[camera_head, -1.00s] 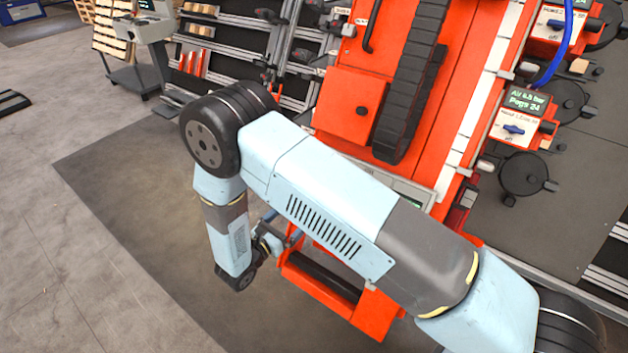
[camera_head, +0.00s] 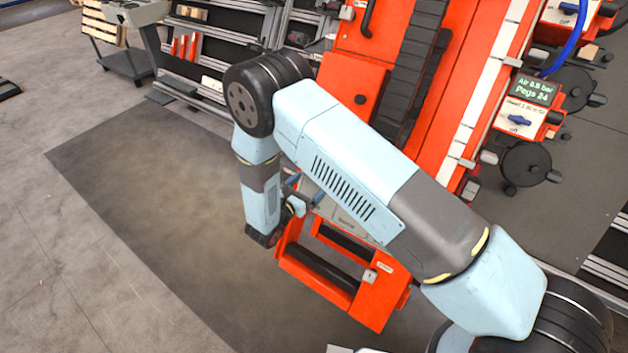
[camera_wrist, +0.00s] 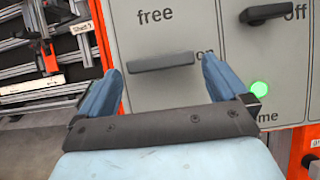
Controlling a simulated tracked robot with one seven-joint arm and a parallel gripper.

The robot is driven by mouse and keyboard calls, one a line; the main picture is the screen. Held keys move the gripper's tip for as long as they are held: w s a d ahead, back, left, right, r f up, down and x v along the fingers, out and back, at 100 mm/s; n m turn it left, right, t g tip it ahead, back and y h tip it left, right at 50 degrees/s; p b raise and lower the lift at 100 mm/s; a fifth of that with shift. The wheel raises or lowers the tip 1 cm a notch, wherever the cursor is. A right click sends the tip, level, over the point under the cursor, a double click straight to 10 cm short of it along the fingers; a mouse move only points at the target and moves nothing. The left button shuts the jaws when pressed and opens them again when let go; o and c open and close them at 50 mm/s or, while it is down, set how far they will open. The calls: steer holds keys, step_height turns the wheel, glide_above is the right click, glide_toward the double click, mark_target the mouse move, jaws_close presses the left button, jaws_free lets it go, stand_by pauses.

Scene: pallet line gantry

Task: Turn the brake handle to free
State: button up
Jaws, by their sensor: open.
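The brake handle (camera_wrist: 150,64) is a dark horizontal bar on a grey panel (camera_wrist: 175,95) in the wrist view. The word "free" is printed above it, and the word "on" is by its right end, partly covered by a finger. My gripper (camera_wrist: 161,66) is open, with one blue finger left and one right of the handle in the picture. Nothing is held, and I cannot tell whether a finger touches the bar. In the head view my gripper (camera_head: 303,190) is by the red machine, and my arm hides the handle there.
A second dark handle (camera_wrist: 266,13) marked "off" sits at the upper right of the panel. A green light (camera_wrist: 260,88) is lit at the right. A red frame with black bars (camera_head: 318,268) stands below my arm. The floor mat (camera_head: 150,190) at the left is clear.

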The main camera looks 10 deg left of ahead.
steer(key=shift+x, duration=1.5)
steer(key=shift+c, duration=0.5)
steer(key=c, duration=0.7)
